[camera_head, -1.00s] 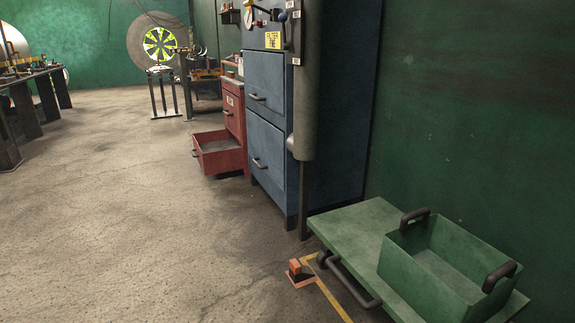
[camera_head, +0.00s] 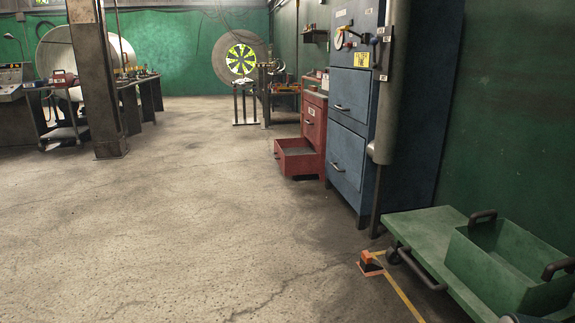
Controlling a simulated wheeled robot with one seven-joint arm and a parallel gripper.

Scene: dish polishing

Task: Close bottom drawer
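The bottom drawer (camera_head: 297,157) is part of a red cabinet (camera_head: 314,118) standing against the right wall, beyond the blue cabinet. The drawer is pulled out to the left and its grey inside shows from above. A handle is on its front face, at the left end. The upper drawer of the red cabinet looks shut.
A tall blue cabinet (camera_head: 347,125) with a grey pipe stands nearer on the right. A green cart (camera_head: 431,236) with a green bin (camera_head: 497,273) is at the lower right. An orange block (camera_head: 369,263) lies beside it. The floor (camera_head: 190,200) is widely clear.

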